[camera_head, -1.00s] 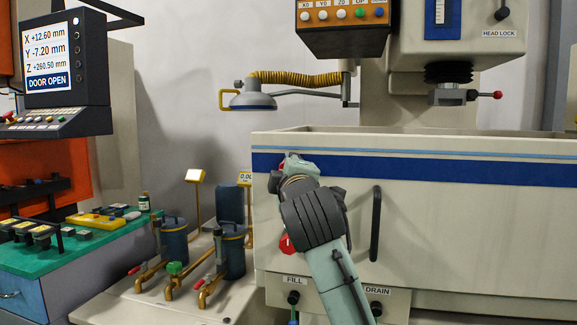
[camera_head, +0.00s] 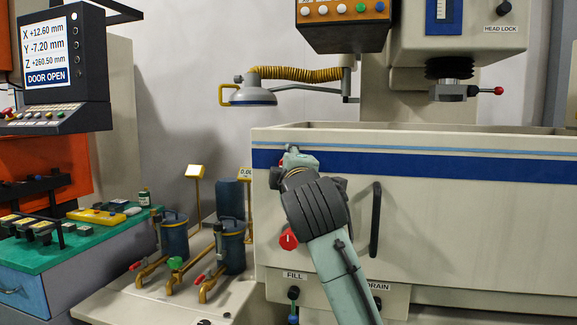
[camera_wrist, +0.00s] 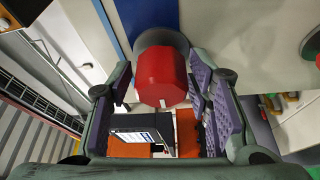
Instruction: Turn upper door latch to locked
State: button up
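The upper door latch, a red knob on a grey round base (camera_wrist: 162,77), fills the top middle of the wrist view. Its face has a small pale mark at the lower edge. My gripper (camera_wrist: 160,95) is open, with a purple-padded finger on either side of the knob. A gap shows on the left; the right finger is very close, and I cannot tell if it touches. In the head view my gripper (camera_head: 297,160) is at the tank door's blue stripe and mostly hides this latch. The lower red latch (camera_head: 288,239) shows left of my arm.
The cream tank door (camera_head: 460,230) has a dark vertical handle (camera_head: 375,220) right of my arm. Fill and drain valves sit below. Blue canisters (camera_head: 233,248) with brass pipes stand left of the tank. The control screen (camera_head: 49,50) reads DOOR OPEN.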

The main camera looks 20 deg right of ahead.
jog(key=shift+o, duration=0.7)
jog(key=shift+s, duration=0.15)
jog(key=v, duration=1.1)
jog(key=shift+s, duration=0.35)
jog(key=shift+a, duration=0.2)
